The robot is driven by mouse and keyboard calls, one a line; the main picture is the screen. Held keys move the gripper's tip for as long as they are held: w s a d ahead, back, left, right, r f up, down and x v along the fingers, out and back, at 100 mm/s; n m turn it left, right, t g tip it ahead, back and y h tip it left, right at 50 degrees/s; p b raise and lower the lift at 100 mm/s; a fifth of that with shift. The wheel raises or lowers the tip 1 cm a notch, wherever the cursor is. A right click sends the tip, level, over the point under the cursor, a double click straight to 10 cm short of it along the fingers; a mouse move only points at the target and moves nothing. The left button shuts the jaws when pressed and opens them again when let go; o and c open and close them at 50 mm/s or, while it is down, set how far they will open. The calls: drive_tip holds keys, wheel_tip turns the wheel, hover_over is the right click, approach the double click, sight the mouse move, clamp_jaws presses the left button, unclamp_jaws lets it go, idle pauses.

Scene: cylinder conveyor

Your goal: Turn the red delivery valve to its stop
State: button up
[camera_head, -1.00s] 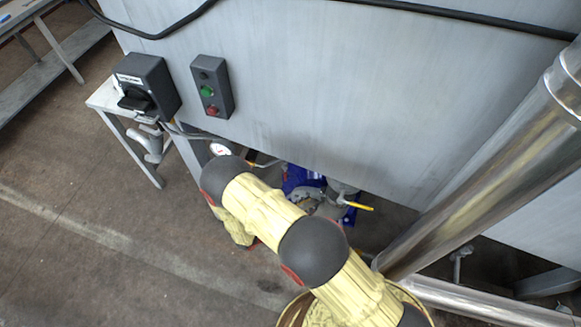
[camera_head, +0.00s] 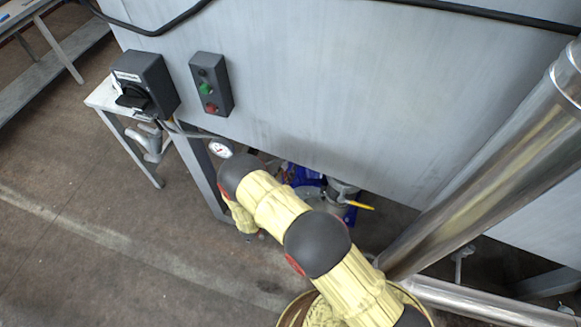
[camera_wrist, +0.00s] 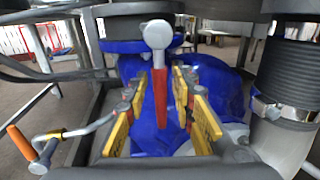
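The red delivery valve handle (camera_wrist: 160,97) shows in the wrist view. It hangs down from a grey metal hub (camera_wrist: 157,36), in front of a blue pump body (camera_wrist: 232,82). My gripper (camera_wrist: 155,90) is open, with one yellow-padded finger on each side of the red handle. Gaps show between the handle and both fingers, so the gripper does not appear to hold it. In the head view my arm and the machine hide the gripper and the red handle.
A crank with an orange grip (camera_wrist: 20,142) is left of my gripper in the wrist view. A ribbed black hose (camera_wrist: 288,72) is close on the right.

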drive_tip(key=x, duration=0.3)
drive_tip(key=shift+c, duration=0.7)
clamp_jaws()
drive_tip(key=shift+b, duration=0.3)
